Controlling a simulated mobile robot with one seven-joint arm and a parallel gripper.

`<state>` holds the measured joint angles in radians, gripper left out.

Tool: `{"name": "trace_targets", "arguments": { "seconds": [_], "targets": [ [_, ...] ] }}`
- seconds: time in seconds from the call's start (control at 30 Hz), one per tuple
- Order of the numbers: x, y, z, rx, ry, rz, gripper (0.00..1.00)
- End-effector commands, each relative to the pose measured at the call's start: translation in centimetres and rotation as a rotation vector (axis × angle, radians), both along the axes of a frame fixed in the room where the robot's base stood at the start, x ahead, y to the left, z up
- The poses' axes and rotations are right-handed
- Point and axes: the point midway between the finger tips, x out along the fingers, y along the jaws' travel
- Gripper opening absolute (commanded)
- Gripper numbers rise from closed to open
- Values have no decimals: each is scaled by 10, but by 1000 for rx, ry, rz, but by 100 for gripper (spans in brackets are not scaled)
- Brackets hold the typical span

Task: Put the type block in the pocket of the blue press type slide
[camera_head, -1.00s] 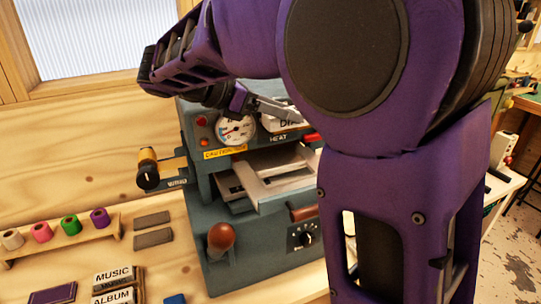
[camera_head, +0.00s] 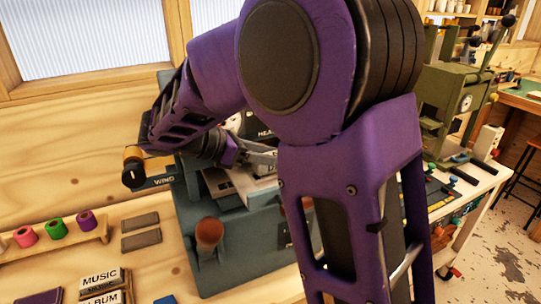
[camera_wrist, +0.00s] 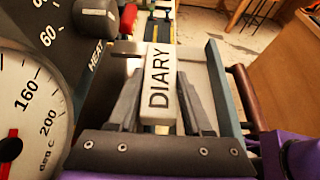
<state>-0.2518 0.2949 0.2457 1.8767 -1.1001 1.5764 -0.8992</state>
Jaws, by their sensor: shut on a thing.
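The type block (camera_wrist: 160,82), a pale bar lettered DIARY, sits between the fingers of my gripper (camera_wrist: 163,108) in the wrist view. My gripper is shut on it. In the head view my gripper (camera_head: 262,160) is low at the front of the blue-grey press (camera_head: 235,250), over its pale type slide (camera_head: 222,184). My arm hides much of the press and slide there. In the wrist view, pale slide metal (camera_wrist: 194,65) shows beside and behind the block. The pocket is hidden by block and fingers, so I cannot tell whether the block is inside it.
The round temperature gauge (camera_wrist: 28,115) and the HEAT knob (camera_wrist: 95,17) are close on the left in the wrist view. More blocks (camera_head: 100,278) lie on the bench at left, near a rack of coloured rolls (camera_head: 55,233). A green press (camera_head: 455,95) stands at right.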

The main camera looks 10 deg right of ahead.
Motion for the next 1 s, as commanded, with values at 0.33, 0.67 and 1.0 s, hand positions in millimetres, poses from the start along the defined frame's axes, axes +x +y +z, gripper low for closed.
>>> {"name": "trace_targets", "arguments": {
  "seconds": [0.33, 0.67, 1.0],
  "targets": [
    [0, 0, -9, -1, -1, 1, 0],
    [0, 0, -10, 0, 0, 0, 80],
    [0, 3, 4, 0, -1, 0, 80]
  ]
}}
